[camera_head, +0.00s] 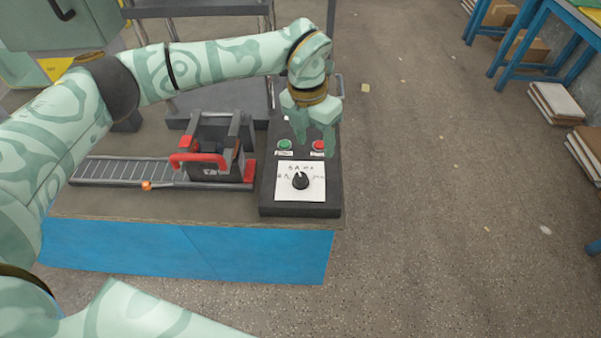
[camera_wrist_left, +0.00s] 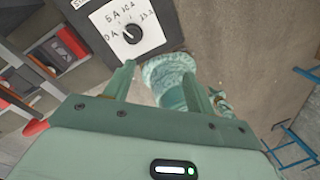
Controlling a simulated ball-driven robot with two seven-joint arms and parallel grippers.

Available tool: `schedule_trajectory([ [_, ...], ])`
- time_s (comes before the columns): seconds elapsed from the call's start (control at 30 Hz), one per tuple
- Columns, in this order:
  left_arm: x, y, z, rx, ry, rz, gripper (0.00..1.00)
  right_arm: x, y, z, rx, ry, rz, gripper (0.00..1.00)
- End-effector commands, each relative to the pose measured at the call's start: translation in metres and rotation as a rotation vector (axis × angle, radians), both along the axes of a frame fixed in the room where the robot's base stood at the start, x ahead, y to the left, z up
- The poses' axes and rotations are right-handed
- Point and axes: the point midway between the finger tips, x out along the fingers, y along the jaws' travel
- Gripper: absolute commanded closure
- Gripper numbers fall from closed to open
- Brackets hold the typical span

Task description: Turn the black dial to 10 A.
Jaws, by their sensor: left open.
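The black dial (camera_head: 300,181) sits on a white scale plate (camera_head: 313,194) at the near end of a dark control box (camera_head: 270,210). Small labels run around it; 5 A is legible at the upper left. The exact pointer setting is too small to tell. In the left wrist view the dial (camera_wrist_left: 132,36) shows near the top, apart from the fingers. My left gripper (camera_head: 314,146) is open and empty over the box, behind the dial, by the buttons. Its fingers (camera_wrist_left: 160,75) also show in the wrist view. My right gripper is not seen.
A green button (camera_head: 284,145) and a red button (camera_head: 319,145) are on the box behind the dial. Left of it stands a grey device with a red handle (camera_head: 187,160) beside a roller track (camera_head: 120,171). The floor to the right is mostly clear.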

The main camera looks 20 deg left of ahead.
Motion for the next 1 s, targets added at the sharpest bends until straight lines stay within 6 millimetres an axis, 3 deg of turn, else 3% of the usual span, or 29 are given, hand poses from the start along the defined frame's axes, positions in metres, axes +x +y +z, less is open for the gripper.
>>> schedule_trajectory([
  [0.03,0.007,0.017,0.007,0.066,-0.014,0.03,0.44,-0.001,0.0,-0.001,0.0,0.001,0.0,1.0],
  [0.1,0.012,0.031,0.011,0.124,-0.021,0.06,0.44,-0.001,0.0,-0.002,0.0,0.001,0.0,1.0],
  [0.27,0.013,0.036,-0.003,0.147,-0.021,0.072,0.44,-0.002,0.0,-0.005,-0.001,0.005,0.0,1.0],
  [0.7,0.012,0.034,-0.111,0.142,-0.018,0.07,0.44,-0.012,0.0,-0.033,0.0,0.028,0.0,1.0],
  [0.83,0.012,0.034,-0.133,0.141,-0.019,0.07,0.44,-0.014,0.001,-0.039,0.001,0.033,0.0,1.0],
  [1.0,0.013,0.034,-0.147,0.14,-0.022,0.07,0.44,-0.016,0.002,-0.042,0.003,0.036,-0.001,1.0],
])
